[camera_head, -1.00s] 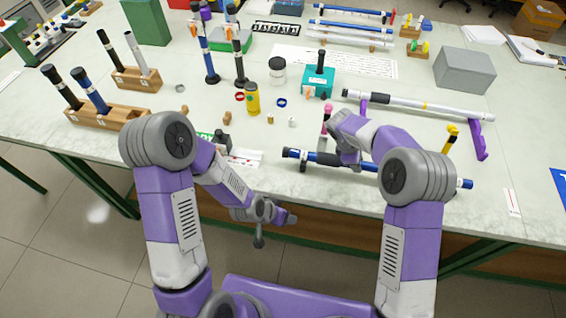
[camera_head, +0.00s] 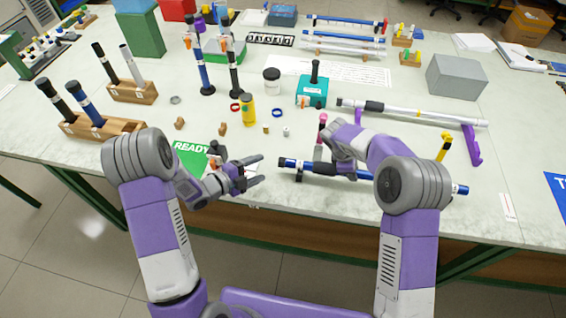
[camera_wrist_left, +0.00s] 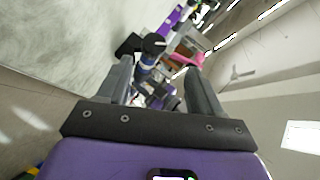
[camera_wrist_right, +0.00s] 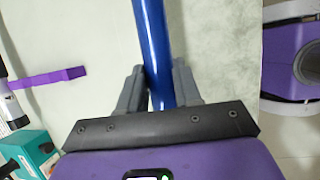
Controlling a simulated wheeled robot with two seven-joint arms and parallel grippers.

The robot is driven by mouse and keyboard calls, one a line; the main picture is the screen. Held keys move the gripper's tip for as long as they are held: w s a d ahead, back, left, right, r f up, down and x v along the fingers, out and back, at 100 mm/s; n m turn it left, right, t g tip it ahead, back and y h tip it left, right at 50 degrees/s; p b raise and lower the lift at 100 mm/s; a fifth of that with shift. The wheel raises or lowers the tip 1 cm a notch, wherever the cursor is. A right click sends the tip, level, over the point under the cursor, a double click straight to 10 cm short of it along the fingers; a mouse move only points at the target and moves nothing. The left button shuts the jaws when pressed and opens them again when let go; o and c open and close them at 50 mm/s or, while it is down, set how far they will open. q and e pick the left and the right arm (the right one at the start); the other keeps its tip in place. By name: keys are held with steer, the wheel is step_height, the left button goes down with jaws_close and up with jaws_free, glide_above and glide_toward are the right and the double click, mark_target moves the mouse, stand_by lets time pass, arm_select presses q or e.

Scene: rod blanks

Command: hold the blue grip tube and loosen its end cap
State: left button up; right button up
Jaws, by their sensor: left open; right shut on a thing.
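The blue grip tube (camera_head: 300,165) lies roughly level along the front of the table, with a dark sleeve near its left part. My right gripper (camera_head: 345,160) is shut on the tube; the blue tube (camera_wrist_right: 152,50) runs between its fingers in the right wrist view. My left gripper (camera_head: 258,170) is open and empty, just left of the tube's left end and apart from it. In the left wrist view a black end cap (camera_wrist_left: 154,43) shows beyond the open fingers (camera_wrist_left: 160,85). My right arm hides part of the tube's middle.
A green READY mat (camera_head: 190,155) lies left of my left gripper. A yellow bottle (camera_head: 248,110), a teal block (camera_head: 311,92) and small rings stand behind. A silver tube (camera_head: 415,111) rests on purple supports (camera_head: 472,145) behind the blue tube. Wooden racks (camera_head: 120,126) stand at left.

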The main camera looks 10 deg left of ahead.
mark_target(283, 163)
arm_select(q)
steer(key=shift+s+a+f+m+g+h, duration=0.1)
steer(key=shift+s+a+m+g+h, duration=0.2)
steer(key=shift+m, duration=0.3)
steer(key=shift+s+a+f+m+g+h, duration=0.1)
steer(key=shift+s+a+m+g+h, duration=0.15)
steer(key=shift+m, duration=0.35)
steer(key=x, duration=1.2)
steer(key=shift+s+r, duration=0.1)
steer(key=shift+s, duration=0.05)
steer(key=c, duration=1)
